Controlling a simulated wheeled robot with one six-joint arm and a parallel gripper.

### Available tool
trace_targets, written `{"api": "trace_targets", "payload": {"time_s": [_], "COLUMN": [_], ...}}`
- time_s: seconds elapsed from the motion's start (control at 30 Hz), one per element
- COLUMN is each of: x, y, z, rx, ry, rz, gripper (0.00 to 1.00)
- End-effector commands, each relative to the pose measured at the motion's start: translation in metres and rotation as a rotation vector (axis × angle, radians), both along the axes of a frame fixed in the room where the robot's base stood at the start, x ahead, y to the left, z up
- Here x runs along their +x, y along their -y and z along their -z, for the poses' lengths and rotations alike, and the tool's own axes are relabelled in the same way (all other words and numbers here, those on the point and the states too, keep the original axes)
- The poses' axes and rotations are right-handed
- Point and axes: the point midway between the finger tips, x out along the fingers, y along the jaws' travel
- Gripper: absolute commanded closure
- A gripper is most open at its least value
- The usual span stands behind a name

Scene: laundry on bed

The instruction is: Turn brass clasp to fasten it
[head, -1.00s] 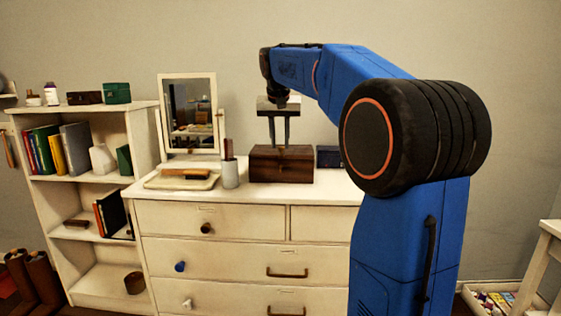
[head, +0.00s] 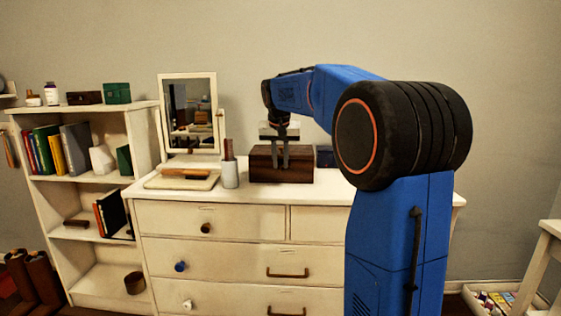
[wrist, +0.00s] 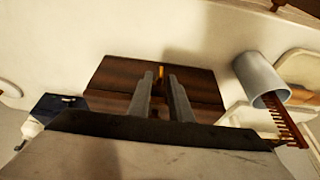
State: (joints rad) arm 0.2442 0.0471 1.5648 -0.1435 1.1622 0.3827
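A dark brown wooden box (head: 302,166) stands shut on the white dresser. In the wrist view the box (wrist: 205,92) lies straight ahead, and a small brass clasp (wrist: 161,72) shows as a yellow strip near its edge. My gripper (head: 280,166) points down in front of the box in the head view. In the wrist view my gripper (wrist: 160,78) has its two grey fingers apart, with the clasp in the gap between them. I cannot tell whether either finger touches it. The clasp is too small or hidden to make out in the head view.
A grey cup (head: 230,175) holding a brown comb stands left of the box. A tray with a brush (head: 185,174) and a mirror (head: 190,115) are farther left. A dark blue box (head: 325,157) sits close on the right. The dresser front edge (head: 240,200) is clear.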

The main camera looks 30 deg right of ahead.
Motion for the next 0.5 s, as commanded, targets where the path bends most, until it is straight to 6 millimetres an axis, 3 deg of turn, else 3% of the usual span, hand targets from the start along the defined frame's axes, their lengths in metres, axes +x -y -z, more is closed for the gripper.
{"api": "trace_targets", "payload": {"time_s": [0.07, 0.5], "x": [0.0, 0.0015], "y": [0.0, -0.002], "z": [-0.0001, 0.0003], "rx": [0.0, -0.042], "ry": [0.0, -0.03], "rz": [0.0, -0.002], "gripper": [1.0, 1.0]}}
